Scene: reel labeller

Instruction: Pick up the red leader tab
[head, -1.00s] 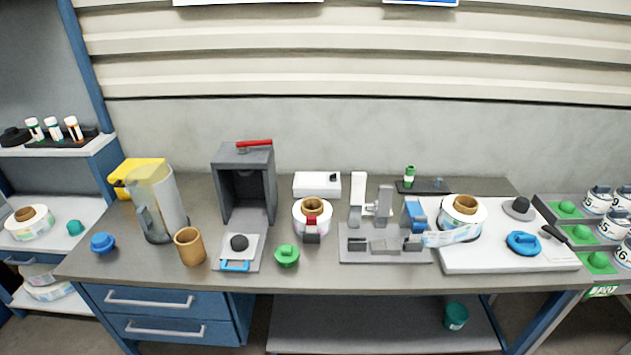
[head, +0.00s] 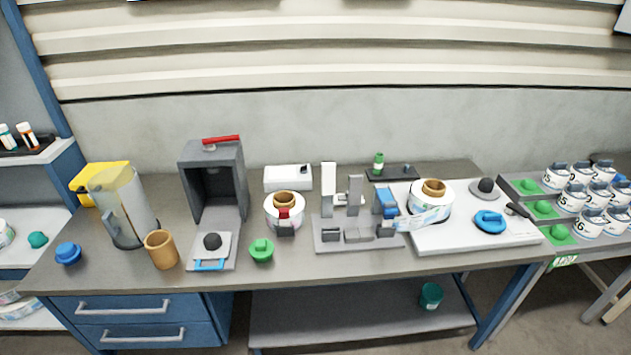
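A small red tab (head: 284,213) shows at the front of a white label reel with a brown core (head: 285,199). The reel stands on the bench, left of the grey fixture plate (head: 330,243). A small dark grey block (head: 285,230) sits just below the tab at the front of the reel. I cannot tell whether the tab touches this block. Neither of my grippers is in view.
A grey open-fronted machine (head: 212,165) with a red handle (head: 221,140) stands left of the reel. A green knob (head: 261,250) lies in front. A second reel (head: 432,202) is on a white board (head: 475,236) at right. A clear jug (head: 124,208) and brown cup (head: 161,249) stand at left.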

